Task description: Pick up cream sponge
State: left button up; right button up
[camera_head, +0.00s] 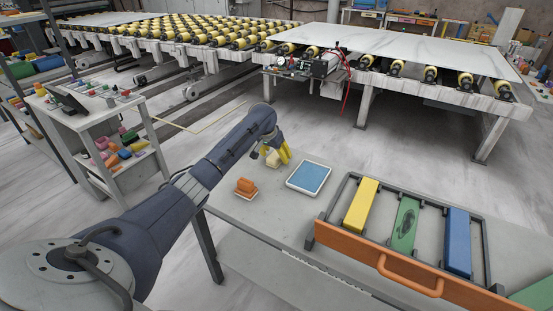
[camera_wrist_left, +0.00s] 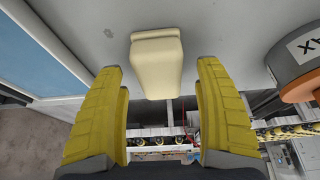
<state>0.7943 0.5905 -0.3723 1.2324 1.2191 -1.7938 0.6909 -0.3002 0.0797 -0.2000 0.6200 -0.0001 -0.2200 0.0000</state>
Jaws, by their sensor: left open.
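The cream sponge (camera_head: 273,158) sits on the grey table near its far left corner, partly hidden by my left gripper (camera_head: 282,151). In the left wrist view the cream sponge (camera_wrist_left: 157,62) is a pale block with a wider lip, upright in the picture. My left gripper (camera_wrist_left: 161,110) has yellow fingers spread wide apart, with the sponge centred ahead between their tips. The sponge does not appear to touch either finger. My right gripper is in neither view.
A blue pad in a white tray (camera_head: 309,178) lies to the right. A rack with an orange front (camera_head: 395,262) holds yellow, green and blue blocks.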

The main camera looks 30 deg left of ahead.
pick_arm(q)
jog(key=shift+w+f, duration=0.25)
jog(key=shift+f, duration=0.35)
jog(key=c, duration=1.1)
